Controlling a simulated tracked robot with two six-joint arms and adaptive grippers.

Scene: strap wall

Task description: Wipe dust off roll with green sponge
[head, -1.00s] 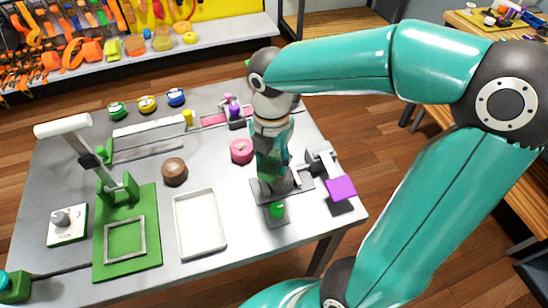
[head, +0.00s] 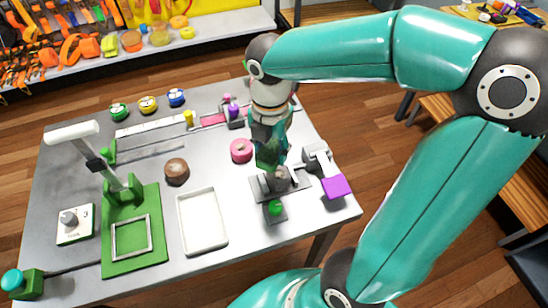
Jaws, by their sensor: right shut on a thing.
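My right gripper (head: 270,160) points down over the right part of the table, shut on a dark green piece that looks like the green sponge (head: 266,157); the fingers and arm hide much of it. Just below it is a grey, roll-like cylinder (head: 278,179) on a small grey stand. I cannot tell whether the sponge touches it, and dust is too small to make out. A pink roll (head: 241,150) and a brown roll (head: 177,171) stand to the left on the table. My left gripper is not in view.
A purple block (head: 336,187) and a green knob (head: 275,208) sit by the stand. A white tray (head: 203,222), a green frame station (head: 135,255) and a dial box (head: 75,224) occupy the left. Several tape measures (head: 148,105) line the back. Bare table lies around the brown roll.

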